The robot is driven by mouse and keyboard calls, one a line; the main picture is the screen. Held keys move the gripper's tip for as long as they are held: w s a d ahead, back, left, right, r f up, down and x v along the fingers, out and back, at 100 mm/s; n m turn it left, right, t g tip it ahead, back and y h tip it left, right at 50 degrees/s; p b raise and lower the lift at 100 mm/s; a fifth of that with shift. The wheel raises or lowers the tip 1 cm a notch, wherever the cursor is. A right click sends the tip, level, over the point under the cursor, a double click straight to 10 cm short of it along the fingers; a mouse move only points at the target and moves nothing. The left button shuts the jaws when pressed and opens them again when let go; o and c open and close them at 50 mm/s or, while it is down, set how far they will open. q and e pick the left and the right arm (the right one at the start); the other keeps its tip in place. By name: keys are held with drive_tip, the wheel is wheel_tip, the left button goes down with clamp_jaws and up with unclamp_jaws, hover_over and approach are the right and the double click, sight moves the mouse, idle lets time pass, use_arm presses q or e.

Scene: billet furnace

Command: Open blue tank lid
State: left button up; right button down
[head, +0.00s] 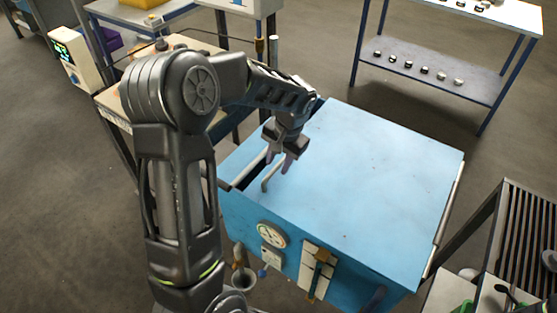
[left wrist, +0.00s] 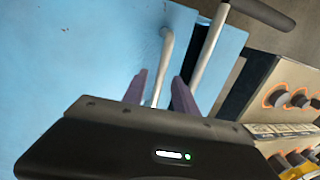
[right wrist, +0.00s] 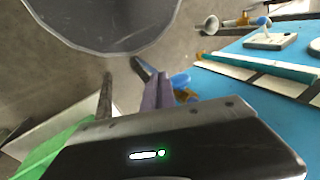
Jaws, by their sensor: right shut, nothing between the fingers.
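The blue tank (head: 290,235) stands in the middle of the head view, with its flat blue lid (head: 375,180) on top. A dark gap shows along the lid's left side. A thin bent metal handle (head: 268,180) is near the lid's left edge. My left gripper (head: 281,168) is over this handle. In the left wrist view its fingers (left wrist: 160,95) are apart, with the handle's pale rod (left wrist: 164,60) between them; contact cannot be told. My right gripper (right wrist: 158,92) is shut and empty, low beside the tank's front.
A gauge (head: 271,234) and a pipe fitting (head: 318,273) are on the tank's front. A blue-framed shelf (head: 430,75) with small parts stands at the back right. A slatted rack (head: 527,235) is close on the right. Floor is free behind the tank.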

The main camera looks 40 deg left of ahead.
use_arm(q)
clamp_jaws()
idle(0.3)
idle(1.1)
